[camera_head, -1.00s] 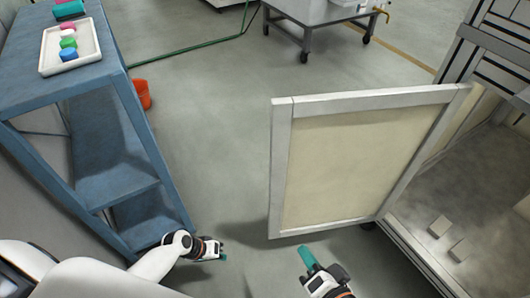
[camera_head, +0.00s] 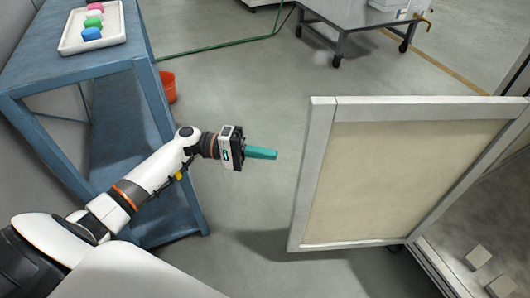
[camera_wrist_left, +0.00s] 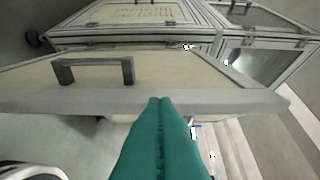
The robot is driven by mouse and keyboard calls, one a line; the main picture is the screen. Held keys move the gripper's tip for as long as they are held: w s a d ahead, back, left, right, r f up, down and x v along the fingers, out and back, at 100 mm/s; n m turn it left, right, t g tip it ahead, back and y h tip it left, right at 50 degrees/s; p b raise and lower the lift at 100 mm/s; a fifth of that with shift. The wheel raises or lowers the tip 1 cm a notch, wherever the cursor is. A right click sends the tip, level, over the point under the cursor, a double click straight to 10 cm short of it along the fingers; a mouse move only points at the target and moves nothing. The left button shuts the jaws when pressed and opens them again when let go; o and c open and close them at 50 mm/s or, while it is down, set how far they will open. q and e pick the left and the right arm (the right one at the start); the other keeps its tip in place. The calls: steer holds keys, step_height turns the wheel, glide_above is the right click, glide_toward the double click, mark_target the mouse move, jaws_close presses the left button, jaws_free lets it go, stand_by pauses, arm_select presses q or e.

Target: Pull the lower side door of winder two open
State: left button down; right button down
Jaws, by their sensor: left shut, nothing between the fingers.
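The lower side door (camera_head: 395,180), a cream panel in a pale grey frame, stands swung out from the machine, with the machine's open interior (camera_head: 485,220) to its right. My left gripper (camera_head: 274,154) has teal fingers, shut and empty, left of the door's free edge with a gap in the head view. In the left wrist view the shut fingers (camera_wrist_left: 158,102) point at the door's frame edge (camera_wrist_left: 220,103); whether they touch it is unclear. A dark bar handle (camera_wrist_left: 95,70) sits on the door face there. My right gripper is out of view.
A blue shelf table (camera_head: 75,70) with a white tray (camera_head: 72,42) of coloured pieces stands at the left, close to my left arm. An orange bucket (camera_head: 168,87) is behind it. A wheeled metal table (camera_head: 360,30) is at the back. The middle floor (camera_head: 240,95) is clear.

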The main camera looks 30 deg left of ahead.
arm_select(q)
steer(key=x, duration=0.7)
